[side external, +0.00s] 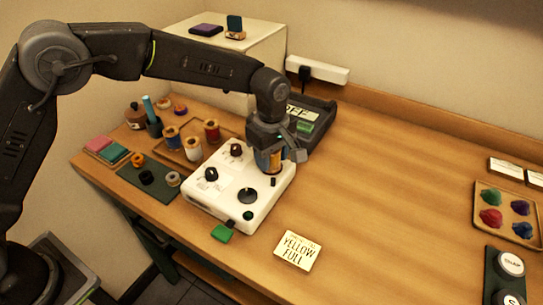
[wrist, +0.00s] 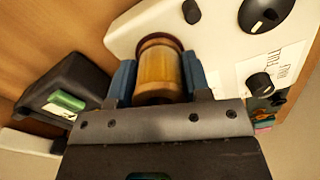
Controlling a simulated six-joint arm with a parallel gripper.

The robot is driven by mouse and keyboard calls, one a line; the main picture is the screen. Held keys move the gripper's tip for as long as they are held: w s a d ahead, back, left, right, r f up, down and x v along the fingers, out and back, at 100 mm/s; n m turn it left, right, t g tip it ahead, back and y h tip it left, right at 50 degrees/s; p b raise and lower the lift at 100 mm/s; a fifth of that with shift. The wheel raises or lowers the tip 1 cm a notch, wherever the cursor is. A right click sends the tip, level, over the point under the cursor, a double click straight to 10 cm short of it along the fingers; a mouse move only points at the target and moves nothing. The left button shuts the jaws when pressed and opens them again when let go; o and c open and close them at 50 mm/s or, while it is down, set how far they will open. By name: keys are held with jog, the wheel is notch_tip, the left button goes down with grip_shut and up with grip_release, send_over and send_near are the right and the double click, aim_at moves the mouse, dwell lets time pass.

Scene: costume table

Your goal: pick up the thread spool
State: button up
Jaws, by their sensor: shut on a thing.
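A thread spool (wrist: 157,72) with yellow-gold thread and brown ends is between the blue fingers of my gripper (wrist: 157,80) in the wrist view. My gripper is shut on it. In the side view my gripper (side external: 270,160) points down at the right back part of a white control box, and the yellow spool (side external: 263,160) shows between its fingers. I cannot tell whether the spool's lower end touches the box. Other thread spools, blue (side external: 172,137), white (side external: 193,149) and red-brown (side external: 211,131), stand on a wooden tray to the left.
The white control box (side external: 262,212) with black knobs lies below my gripper. A card reading "YELLOW FULL" (side external: 297,250) lies in front. A paint tray (side external: 505,213) is far right. The table's middle right is clear.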

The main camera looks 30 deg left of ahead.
jog(key=shift+c, duration=0.5)
jog(key=shift+r, duration=0.1)
jog(key=shift+r, duration=0.55)
jog(key=r, duration=0.1)
jog(key=a+r, duration=0.1)
jog(key=r, duration=0.1)
jog(key=shift+a+r, duration=0.15)
jog(key=shift+r, duration=0.15)
jog(key=a+r, duration=0.6)
jog(key=a, duration=0.4)
jog(key=n, duration=0.4)
send_over(194, 131)
notch_tip(194, 131, down, 11)
jog(key=shift+s+f, duration=0.1)
jog(key=shift+f, duration=2.2)
jog(key=shift+f, duration=0.1)
